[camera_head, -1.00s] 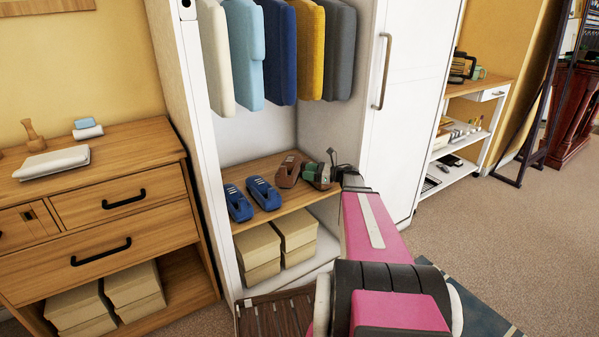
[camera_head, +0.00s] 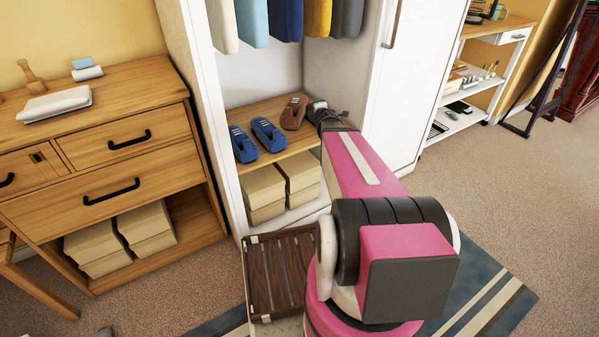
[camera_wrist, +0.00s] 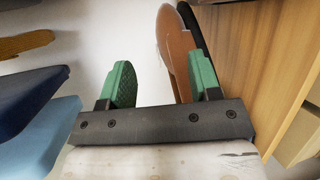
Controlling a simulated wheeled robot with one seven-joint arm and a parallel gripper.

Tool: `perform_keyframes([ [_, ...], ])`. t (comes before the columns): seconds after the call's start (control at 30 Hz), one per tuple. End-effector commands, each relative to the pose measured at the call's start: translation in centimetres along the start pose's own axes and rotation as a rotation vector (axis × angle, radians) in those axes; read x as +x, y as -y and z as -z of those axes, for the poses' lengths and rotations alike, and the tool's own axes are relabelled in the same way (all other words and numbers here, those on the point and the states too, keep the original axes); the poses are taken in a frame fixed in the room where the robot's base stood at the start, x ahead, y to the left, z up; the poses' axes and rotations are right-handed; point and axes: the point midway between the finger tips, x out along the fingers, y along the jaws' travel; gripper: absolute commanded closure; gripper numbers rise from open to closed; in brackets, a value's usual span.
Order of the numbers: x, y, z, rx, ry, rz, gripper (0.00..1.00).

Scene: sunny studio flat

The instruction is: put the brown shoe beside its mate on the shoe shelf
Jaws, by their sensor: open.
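A brown shoe (camera_head: 293,112) stands on the wooden shelf (camera_head: 240,108) inside the white wardrobe, to the right of a pair of blue shoes. Only one brown shoe can be made out clearly. My gripper (camera_head: 316,104) is just right of it at shelf height, small and partly hidden by my wrist in the head view. In the wrist view my gripper (camera_wrist: 162,80) has its green fingers wide apart with nothing clamped. The brown shoe (camera_wrist: 174,48) shows beyond them, partly behind the right finger. Whether that finger touches it, I cannot tell.
The blue shoes (camera_head: 268,134) stand close on the left. Boxes (camera_head: 264,190) fill the space below, and clothes (camera_head: 285,18) hang above. The white wardrobe door (camera_head: 400,90) is to the right of my arm. A wooden dresser (camera_head: 110,170) stands at left.

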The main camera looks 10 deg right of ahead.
Motion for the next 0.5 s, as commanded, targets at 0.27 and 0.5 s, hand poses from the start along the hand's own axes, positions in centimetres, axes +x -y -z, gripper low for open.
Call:
perform_keyframes([
  [0.27,-6.7,6.5,2.9,0.646,0.29,0.424,0.43],
  [0.5,-15.5,11.4,8.4,1.107,0.595,0.821,0.43],
])
